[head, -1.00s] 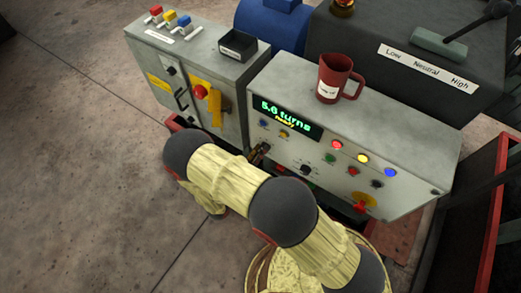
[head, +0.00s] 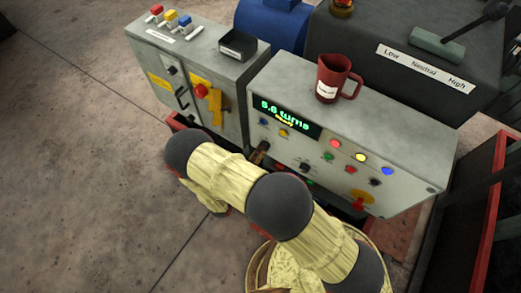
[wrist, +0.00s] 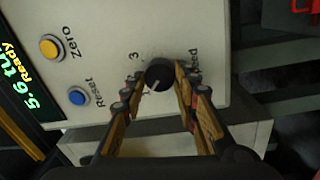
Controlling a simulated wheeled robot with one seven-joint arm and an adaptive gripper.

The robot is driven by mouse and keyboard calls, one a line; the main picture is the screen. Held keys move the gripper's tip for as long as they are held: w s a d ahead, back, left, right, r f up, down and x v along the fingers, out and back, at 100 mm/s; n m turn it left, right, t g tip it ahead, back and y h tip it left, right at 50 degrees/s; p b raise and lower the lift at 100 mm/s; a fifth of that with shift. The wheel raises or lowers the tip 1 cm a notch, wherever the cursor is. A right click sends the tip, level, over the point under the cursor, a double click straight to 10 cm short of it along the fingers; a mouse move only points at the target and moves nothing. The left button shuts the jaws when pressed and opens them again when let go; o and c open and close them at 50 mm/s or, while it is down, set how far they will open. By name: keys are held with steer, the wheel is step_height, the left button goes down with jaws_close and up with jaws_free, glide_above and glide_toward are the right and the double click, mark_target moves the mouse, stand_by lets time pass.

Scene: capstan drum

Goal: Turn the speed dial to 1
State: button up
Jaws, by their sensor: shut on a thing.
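The speed dial (wrist: 158,73) is a round black knob with a pale pointer line, on the grey panel beside the printed "Speed" label. A "3" is printed next to it; the "1" cannot be made out. In the wrist view my gripper (wrist: 160,88) has one wooden-looking finger on each side of the knob and is shut on it. The pointer line slants to the lower left in that view. In the head view my gripper (head: 260,153) is at the panel's lower left, and the dial is hidden there.
The display (head: 287,116) reads 5.6 turns, Ready. A yellow Zero button (wrist: 51,48) and a blue Reset button (wrist: 78,96) are near the dial. Several lit buttons and knobs fill the panel's right. A red mug (head: 333,78) stands on top. Floor at left is clear.

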steer(key=o, duration=1.2)
steer(key=shift+c, duration=0.2)
steer(key=shift+a, duration=0.1)
steer(key=v, duration=1.2)
steer(key=shift+f, duration=0.15)
